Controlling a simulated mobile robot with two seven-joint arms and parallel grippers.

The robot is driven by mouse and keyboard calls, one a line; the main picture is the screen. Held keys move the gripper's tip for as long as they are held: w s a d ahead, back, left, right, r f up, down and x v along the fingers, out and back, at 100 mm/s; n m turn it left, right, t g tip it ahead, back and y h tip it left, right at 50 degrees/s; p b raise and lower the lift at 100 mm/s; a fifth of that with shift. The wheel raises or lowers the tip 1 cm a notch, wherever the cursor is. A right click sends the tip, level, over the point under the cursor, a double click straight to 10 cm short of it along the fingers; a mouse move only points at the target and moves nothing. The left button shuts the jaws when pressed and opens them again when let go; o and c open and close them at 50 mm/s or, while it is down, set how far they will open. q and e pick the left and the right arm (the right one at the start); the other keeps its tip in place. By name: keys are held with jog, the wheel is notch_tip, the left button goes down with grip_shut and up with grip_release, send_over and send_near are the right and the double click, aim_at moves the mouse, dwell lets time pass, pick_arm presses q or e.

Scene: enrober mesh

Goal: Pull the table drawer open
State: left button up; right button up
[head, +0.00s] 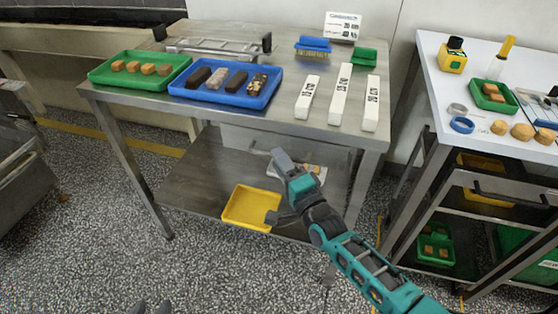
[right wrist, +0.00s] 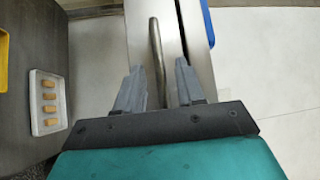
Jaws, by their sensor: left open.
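The steel table (head: 225,112) has a pale grey drawer (head: 240,138) under its top, partly hidden by my right arm. The drawer appears shut. My right gripper (head: 276,187) is in front of it, jaws spread. In the right wrist view, a metal bar handle (right wrist: 157,45) runs between the two open fingers of this gripper (right wrist: 160,75). The fingers are apart from each other and not closed on the bar; I cannot tell whether either touches it.
The tabletop holds a green tray (head: 97,76), a blue tray (head: 177,87) and white boxes (head: 340,95). A yellow tray (head: 235,222) and a white tray (right wrist: 39,128) with several brown bars are on the lower shelf. A white-topped cart (head: 440,95) stands right. The floor in front is clear.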

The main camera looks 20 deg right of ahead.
jog(key=shift+w+a, duration=0.1)
jog(key=shift+w, duration=0.45)
grip_shut()
